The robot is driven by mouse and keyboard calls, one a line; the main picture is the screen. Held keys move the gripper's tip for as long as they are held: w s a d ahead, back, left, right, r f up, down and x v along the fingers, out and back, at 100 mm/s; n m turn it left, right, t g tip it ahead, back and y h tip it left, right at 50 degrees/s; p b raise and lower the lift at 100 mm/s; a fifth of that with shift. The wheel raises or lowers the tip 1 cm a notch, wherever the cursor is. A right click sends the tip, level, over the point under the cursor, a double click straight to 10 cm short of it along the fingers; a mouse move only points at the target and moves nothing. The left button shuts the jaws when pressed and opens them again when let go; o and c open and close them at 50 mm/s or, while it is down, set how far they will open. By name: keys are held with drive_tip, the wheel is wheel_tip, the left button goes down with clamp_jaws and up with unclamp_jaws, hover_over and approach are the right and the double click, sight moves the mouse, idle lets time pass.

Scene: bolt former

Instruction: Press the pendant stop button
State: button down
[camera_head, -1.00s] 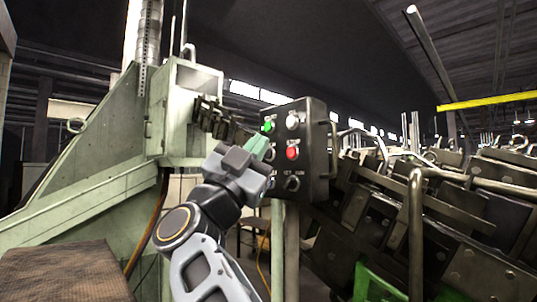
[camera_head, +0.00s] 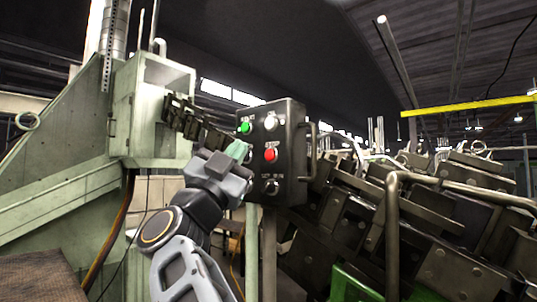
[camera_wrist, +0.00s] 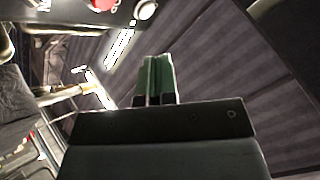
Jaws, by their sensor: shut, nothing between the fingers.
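The pendant (camera_head: 288,150) is a dark box on a post in the middle of the head view. A red button (camera_head: 270,154), a green button (camera_head: 246,127) and a white button (camera_head: 270,122) show on its face, with a dark knob (camera_head: 270,187) below. The red button also shows at the top edge of the wrist view (camera_wrist: 103,4). My gripper (camera_head: 238,150) has green fingers, shut and empty, in front of the pendant's left side and left of the red button. In the wrist view its fingertips (camera_wrist: 156,60) point away from the panel. I see no contact with the red button.
A pale green machine housing (camera_head: 150,105) stands to the left, with a dark jointed chain (camera_head: 195,122) reaching toward the pendant. A handle (camera_head: 313,150) is on the pendant's right side. Dark metal racks with bent rails (camera_head: 430,210) fill the right.

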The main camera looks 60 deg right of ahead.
drive_tip(key=shift+s+d, duration=0.2)
drive_tip(key=shift+d, duration=3)
drive_tip(key=shift+d, duration=0.4)
idle(0.7)
drive_tip(key=shift+a, duration=0.1)
idle(0.4)
drive_tip(key=shift+a+b, duration=0.3)
drive_tip(key=shift+a, duration=0.4)
drive_tip(key=shift+w+a, duration=0.15)
drive_tip(key=shift+a, duration=2.35)
